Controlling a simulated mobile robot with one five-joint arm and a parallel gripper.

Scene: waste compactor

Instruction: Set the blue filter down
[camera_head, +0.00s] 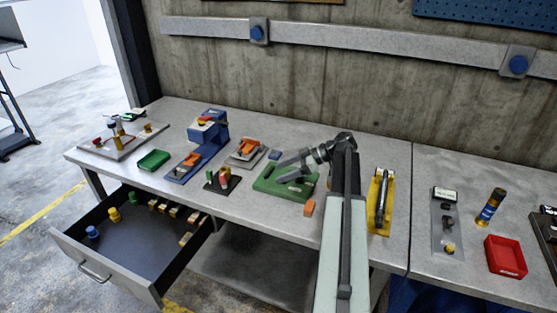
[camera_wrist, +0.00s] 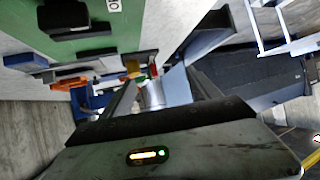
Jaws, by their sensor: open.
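A short blue cylinder (camera_head: 92,232) stands in the open drawer (camera_head: 140,249), at its left front; it may be the blue filter, but it is too small to be sure. My gripper (camera_head: 281,172) is over the green tray-like fixture (camera_head: 266,186) on the bench, well to the right of and above the drawer. In the wrist view my gripper (camera_wrist: 167,78) has its fingers apart. A pale round shape (camera_wrist: 152,95) shows between them; I cannot tell whether it is near or far. No blue filter is clearly seen in the fingers.
The bench holds a blue machine (camera_head: 207,124), a green tray (camera_head: 154,160), an orange block (camera_head: 309,208), a yellow holder (camera_head: 378,216) and a red bin (camera_head: 505,257).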

